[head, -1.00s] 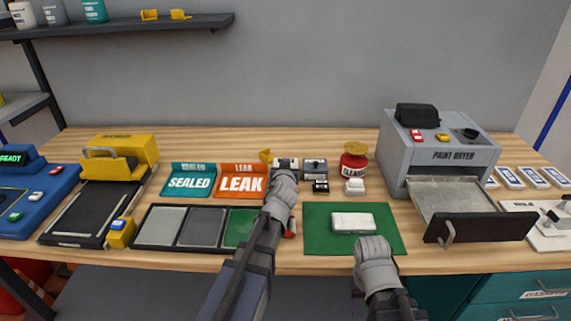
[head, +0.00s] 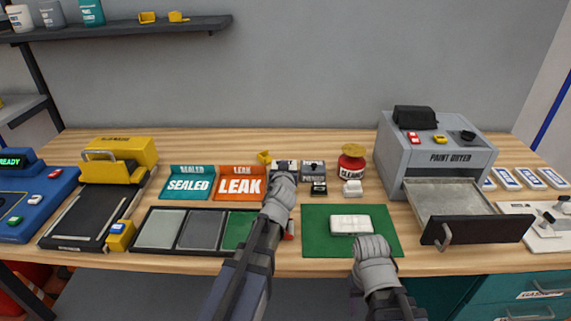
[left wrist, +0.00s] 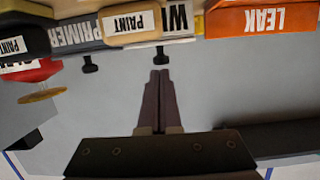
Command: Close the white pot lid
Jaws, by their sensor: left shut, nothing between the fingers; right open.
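The white pot (head: 284,165) stands at the back of the table, right of the orange LEAK bin. Its label also shows, cut off at the top edge, in the left wrist view (left wrist: 180,18). I cannot tell how its lid sits. My left gripper (left wrist: 160,74) is shut and empty. Its fingertips are just short of a small black knob (left wrist: 163,57) below the pot's label in that view. In the head view my left gripper (head: 283,182) covers the pot's lower front. My right gripper (head: 371,243) is open at the front of the green mat; its fingers are poorly seen.
The grey PRIMER pot (head: 313,170) stands close right of the white pot, then the red cleaner pot (head: 351,165). The LEAK bin (head: 240,184) is close on the left. A white box (head: 350,224) lies on the green mat (head: 320,245). The dryer's drawer (head: 450,196) is out.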

